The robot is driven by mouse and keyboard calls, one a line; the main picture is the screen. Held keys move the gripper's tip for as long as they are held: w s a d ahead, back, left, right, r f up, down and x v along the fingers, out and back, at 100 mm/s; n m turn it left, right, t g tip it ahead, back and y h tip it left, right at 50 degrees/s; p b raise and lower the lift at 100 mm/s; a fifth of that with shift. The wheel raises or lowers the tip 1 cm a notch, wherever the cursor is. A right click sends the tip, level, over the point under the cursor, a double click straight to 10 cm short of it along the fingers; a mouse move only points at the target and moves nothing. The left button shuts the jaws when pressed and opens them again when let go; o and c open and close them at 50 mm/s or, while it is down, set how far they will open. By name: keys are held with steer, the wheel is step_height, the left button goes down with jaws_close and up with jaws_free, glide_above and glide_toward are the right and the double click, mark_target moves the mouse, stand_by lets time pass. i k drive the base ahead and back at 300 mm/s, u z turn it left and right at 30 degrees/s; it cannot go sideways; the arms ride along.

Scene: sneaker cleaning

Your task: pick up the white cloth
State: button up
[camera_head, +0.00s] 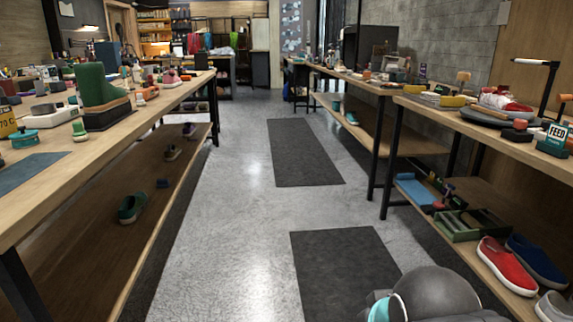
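I cannot make out a white cloth for certain. A small red and white item (503,102) lies on a dark round tray (476,119) on the right workbench; I cannot tell whether its white part is cloth or a shoe. My gripper is not in view. A dark rounded part of my own arm with a teal band shows at the bottom right.
The right workbench (415,101) holds a white-topped lamp (536,62) and a FEED box (553,138). The left workbench (125,126) is cluttered. Dark mats (345,270) lie on the open aisle floor.

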mark_target(431, 96)
steer(key=u, duration=0.15)
steer(key=i, duration=1.75)
steer(key=z, duration=0.85)
steer(key=i, duration=1.1)
steer(key=z, duration=1.05)
